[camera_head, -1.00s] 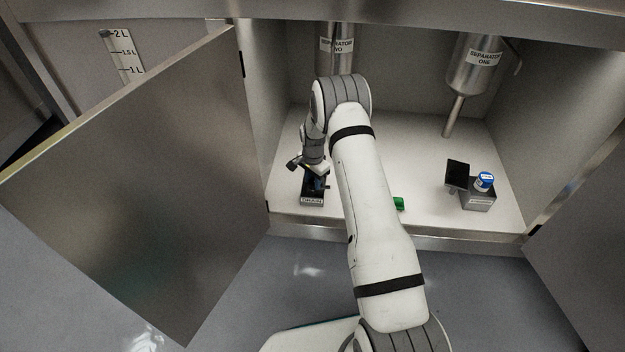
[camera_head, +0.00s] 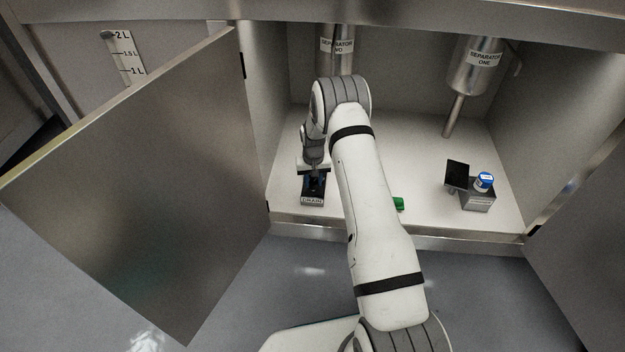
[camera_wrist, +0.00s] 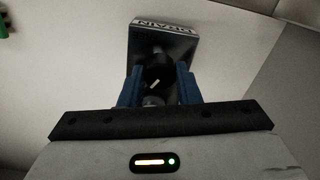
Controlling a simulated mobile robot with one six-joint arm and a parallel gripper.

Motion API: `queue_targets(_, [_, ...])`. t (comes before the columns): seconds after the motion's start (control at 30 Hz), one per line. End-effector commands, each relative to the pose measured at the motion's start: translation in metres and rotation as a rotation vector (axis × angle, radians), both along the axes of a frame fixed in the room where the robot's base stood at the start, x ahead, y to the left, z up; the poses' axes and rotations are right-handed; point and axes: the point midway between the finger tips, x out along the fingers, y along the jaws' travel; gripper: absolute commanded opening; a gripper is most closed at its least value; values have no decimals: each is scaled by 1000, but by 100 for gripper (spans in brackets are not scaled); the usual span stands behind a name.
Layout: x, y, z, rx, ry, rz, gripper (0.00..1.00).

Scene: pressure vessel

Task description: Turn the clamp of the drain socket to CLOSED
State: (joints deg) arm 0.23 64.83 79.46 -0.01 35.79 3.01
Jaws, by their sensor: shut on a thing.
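The drain socket (camera_head: 312,199) is a small dark block with a white DRAIN label, on the cabinet floor at the left. In the wrist view the drain socket (camera_wrist: 163,38) shows upside down beyond my fingers. Its clamp (camera_wrist: 156,82) is a dark round part with a pale mark, between my blue fingertips. My gripper (camera_wrist: 157,88) is shut on the clamp; it also shows in the head view (camera_head: 314,182), right over the socket. The clamp's CLOSED marking cannot be read.
A grey block (camera_head: 478,199) with a blue-capped container (camera_head: 484,181) and a dark panel (camera_head: 457,174) stands at the right. A green object (camera_head: 398,204) lies near the front edge, beside my arm. An open metal door (camera_head: 140,190) stands at the left. Separator pipes hang above.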

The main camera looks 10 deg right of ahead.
Motion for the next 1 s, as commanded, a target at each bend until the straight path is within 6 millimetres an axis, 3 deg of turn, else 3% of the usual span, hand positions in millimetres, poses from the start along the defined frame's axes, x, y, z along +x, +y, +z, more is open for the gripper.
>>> queue_targets(0.5, [3,1,2,-1,-10,412,7])
queue_targets(1.0, [4,0,2,-2,-11,543,7])
